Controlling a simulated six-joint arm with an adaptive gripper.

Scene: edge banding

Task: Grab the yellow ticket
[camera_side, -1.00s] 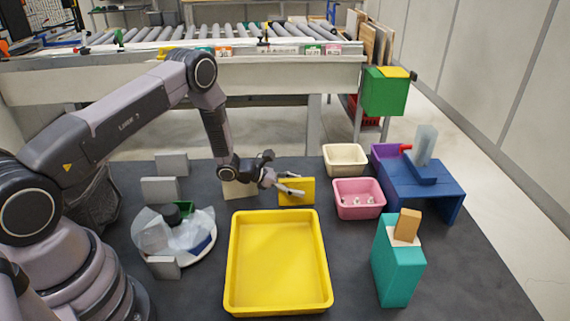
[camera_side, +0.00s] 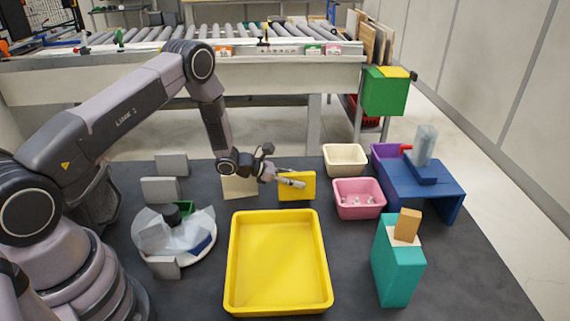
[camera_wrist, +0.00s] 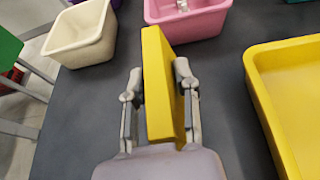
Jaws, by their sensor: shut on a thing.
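The yellow ticket (camera_side: 299,187) is an upright flat yellow panel on the dark table, behind the yellow tray. In the wrist view the yellow ticket (camera_wrist: 158,85) stands between my two fingers. My gripper (camera_side: 290,181) is shut on it, one finger on each broad face. In the wrist view my gripper (camera_wrist: 160,90) shows its fingers against the panel near its upper part. The side view hides part of the ticket behind the fingers.
The yellow tray (camera_side: 233,265) lies in front. The pink bin (camera_side: 358,211) and cream bin (camera_side: 345,174) stand right of the ticket. A beige panel (camera_side: 240,188) stands to its left. A teal box (camera_side: 398,265) and a blue stand (camera_side: 440,190) are farther right.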

